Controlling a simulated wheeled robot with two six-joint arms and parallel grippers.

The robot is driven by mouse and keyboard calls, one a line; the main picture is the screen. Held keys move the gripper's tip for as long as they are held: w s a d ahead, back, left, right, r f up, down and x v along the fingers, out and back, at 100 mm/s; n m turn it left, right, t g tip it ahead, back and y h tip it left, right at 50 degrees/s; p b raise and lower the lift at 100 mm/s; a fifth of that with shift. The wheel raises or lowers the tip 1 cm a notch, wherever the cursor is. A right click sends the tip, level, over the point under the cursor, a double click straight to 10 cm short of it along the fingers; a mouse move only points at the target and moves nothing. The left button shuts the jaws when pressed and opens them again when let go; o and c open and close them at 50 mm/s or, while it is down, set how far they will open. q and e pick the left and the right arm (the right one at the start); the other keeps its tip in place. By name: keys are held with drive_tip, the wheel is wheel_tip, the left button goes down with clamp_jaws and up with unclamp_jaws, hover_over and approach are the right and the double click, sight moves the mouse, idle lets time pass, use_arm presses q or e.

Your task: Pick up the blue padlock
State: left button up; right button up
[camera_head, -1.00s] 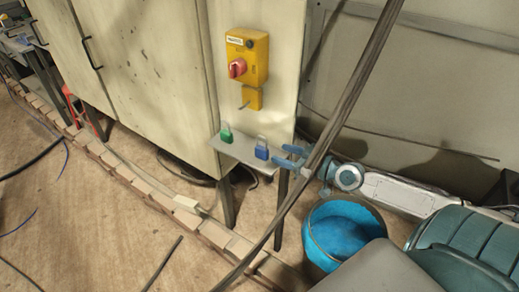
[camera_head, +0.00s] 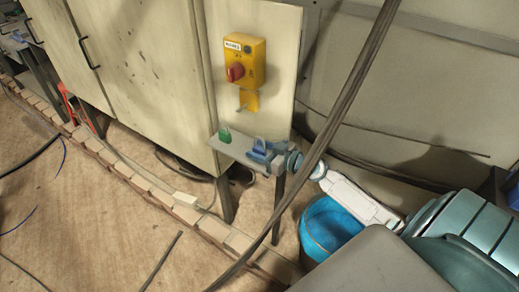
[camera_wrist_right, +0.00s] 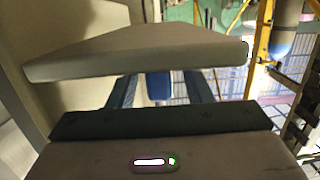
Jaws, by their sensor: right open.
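The blue padlock (camera_head: 259,144) is at the right end of the small grey shelf (camera_head: 236,148), with its shackle up. My right gripper (camera_head: 262,155) is at the padlock and partly covers it. In the right wrist view, my right gripper (camera_wrist_right: 160,88) is open, with a blue finger on each side of the blue padlock (camera_wrist_right: 158,86) and visible gaps between. A pale slab (camera_wrist_right: 140,55), probably the shelf, hides the padlock's other end and parts of the fingers. My left gripper is not in view.
A green padlock (camera_head: 224,135) stands left of the blue one on the shelf. Above is a yellow switch box (camera_head: 245,60) with a red knob on the cabinet. A blue bucket (camera_head: 325,228) stands below right. A dark cable (camera_head: 335,115) crosses in front, close to my right arm.

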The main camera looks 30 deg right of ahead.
drive_tip(key=shift+x, duration=0.85)
drive_tip(key=shift+w+a, duration=0.1)
clamp_jaws()
drive_tip(key=shift+r, duration=0.15)
